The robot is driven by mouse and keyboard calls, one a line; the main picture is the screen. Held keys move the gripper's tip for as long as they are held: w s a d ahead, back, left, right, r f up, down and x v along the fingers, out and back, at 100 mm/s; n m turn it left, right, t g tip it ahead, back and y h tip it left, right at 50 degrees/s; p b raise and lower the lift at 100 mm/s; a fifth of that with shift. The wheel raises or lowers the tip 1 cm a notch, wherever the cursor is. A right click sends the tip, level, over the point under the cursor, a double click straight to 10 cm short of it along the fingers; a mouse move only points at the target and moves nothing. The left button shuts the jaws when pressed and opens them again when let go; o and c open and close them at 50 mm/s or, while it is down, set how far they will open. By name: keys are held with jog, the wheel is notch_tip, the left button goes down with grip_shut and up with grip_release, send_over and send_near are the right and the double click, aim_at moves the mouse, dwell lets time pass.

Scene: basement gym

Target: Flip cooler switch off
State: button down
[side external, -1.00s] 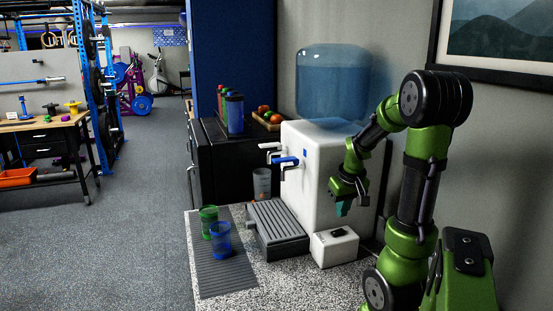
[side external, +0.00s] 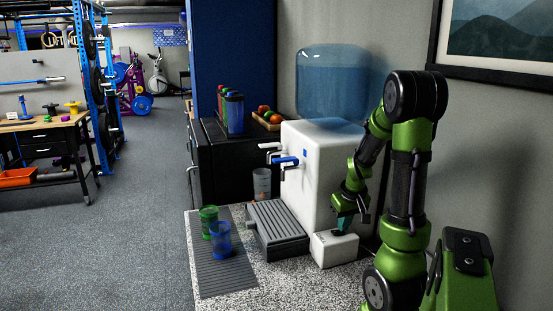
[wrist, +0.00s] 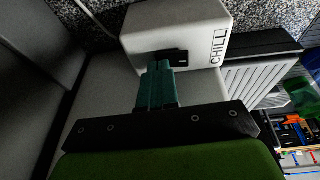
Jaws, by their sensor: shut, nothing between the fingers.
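The cooler switch is a black rocker (wrist: 180,57) on a white box marked CHILL (wrist: 205,22). The white box (side external: 333,251) stands on the speckled counter in front of the white cooler (side external: 312,150). My gripper (side external: 341,230) is shut and empty, pointing down at the top of the box. In the wrist view its teal fingertips (wrist: 160,68) are at the near edge of the rocker and hide part of it. I cannot tell whether they touch it, or which way the rocker is tilted.
A grey drip tray (side external: 277,229) sits left of the box. A green cup (side external: 208,221) and a blue cup (side external: 220,240) stand on a ribbed mat (side external: 215,278). A clear tumbler (side external: 262,184) is behind the tray. The wall is close on the right.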

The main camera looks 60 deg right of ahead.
jog(key=shift+a, duration=0.15)
jog(key=shift+w+a, duration=0.5)
jog(key=shift+r, duration=0.15)
jog(key=shift+w+r, duration=0.1)
jog(key=shift+r, duration=0.2)
jog(key=w+v, duration=0.1)
jog(key=v, duration=1.2)
jog(key=shift+d+r, duration=0.15)
jog(key=shift+r, duration=0.05)
jog(key=shift+s, duration=0.1)
